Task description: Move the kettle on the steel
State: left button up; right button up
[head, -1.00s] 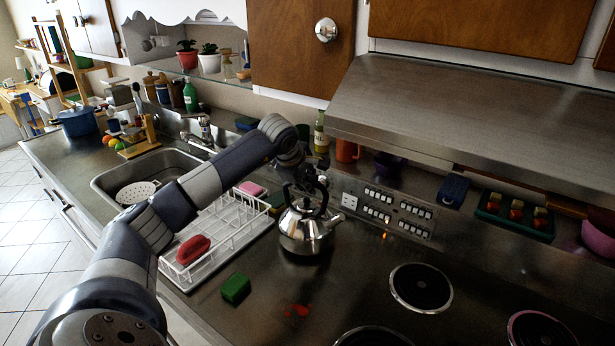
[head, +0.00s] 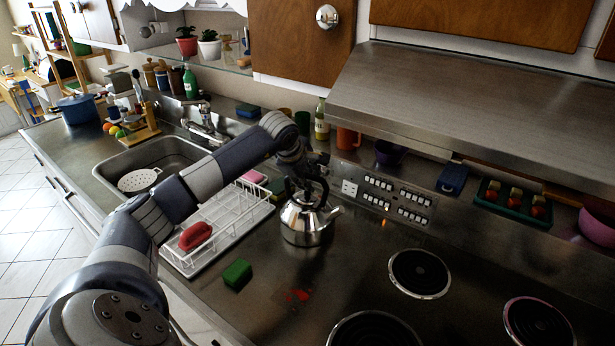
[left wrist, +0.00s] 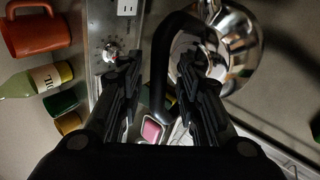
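The shiny steel kettle (head: 306,224) with a black arched handle stands upright on the steel worktop (head: 340,265), right of the dish rack. Its spout points right in the head view. My left gripper (head: 312,168) is at the kettle's handle, above its body. In the left wrist view, the left gripper (left wrist: 158,65) has its fingers apart, with the black handle (left wrist: 162,65) between them, closer to the right finger. The kettle body (left wrist: 240,45) shows beyond the right finger. I cannot tell whether a finger touches the handle. My right gripper is out of view.
Coil plates (head: 420,273) lie at the front right. A green sponge (head: 237,274) and a red stain (head: 297,295) lie in front. A bottle (head: 321,122) and orange mug (head: 347,138) stand behind.

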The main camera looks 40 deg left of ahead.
pick_arm(q)
jog(key=shift+r, duration=0.15)
jog(key=shift+s+r, duration=0.2)
jog(key=shift+r, duration=0.1)
jog(key=b+v, duration=0.3)
jog(key=v, duration=0.8)
jog(key=shift+d, duration=0.1)
